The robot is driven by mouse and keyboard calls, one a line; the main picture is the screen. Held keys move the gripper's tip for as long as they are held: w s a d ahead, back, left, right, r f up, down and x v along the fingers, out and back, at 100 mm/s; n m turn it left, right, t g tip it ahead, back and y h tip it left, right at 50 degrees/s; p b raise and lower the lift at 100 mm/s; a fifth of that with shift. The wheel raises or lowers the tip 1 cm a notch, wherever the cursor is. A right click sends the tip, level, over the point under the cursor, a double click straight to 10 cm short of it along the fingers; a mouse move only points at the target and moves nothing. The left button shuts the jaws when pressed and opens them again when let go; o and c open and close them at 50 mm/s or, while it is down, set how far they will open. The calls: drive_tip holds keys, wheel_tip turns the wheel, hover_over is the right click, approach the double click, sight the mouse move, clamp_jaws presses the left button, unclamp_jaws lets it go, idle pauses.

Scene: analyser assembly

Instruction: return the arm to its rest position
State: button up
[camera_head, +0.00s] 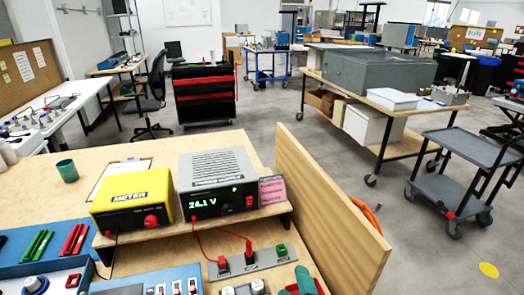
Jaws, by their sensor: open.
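Neither my arm nor my gripper shows in the head view, so I cannot see how the arm is posed or where the gripper is. The wooden workbench (228,148) in front of me fills the lower left. A yellow meter (132,200) and a grey power supply (217,182) reading 24.1 V stand side by side on a low shelf on it. Red leads run from the power supply to a grey connector strip (252,263). A teal and red item (302,282) is cut off at the bottom edge; I cannot tell what it is.
A tall wooden panel (325,195) rises along the bench's right edge. A teal cup (67,170) stands at the left. Blue trays with red and green parts (45,243) lie lower left. Beyond are a grey cart (470,160), a table with a grey case (368,70) and open floor.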

drive_tip(key=s+d+f+m+g+h+b, duration=0.1)
drive_tip(key=s+d+f+m+g+h, duration=0.5)
drive_tip(key=d+f, duration=0.9)
drive_tip(key=s+d+f+m+g+y, duration=0.2)
drive_tip(key=s+d+f+m+g, duration=0.1)
drive_tip(key=s, duration=0.6)
drive_tip(key=s+d+f+m+g+y+b, duration=0.1)
drive_tip(key=s+d+f+m+g+y, duration=0.1)
drive_tip(key=s, duration=0.8)
drive_tip(key=d+f+m+g, duration=0.1)
drive_tip(key=m+g, duration=0.1)
drive_tip(key=g, duration=0.1)
drive_tip(key=shift+m, duration=0.4)
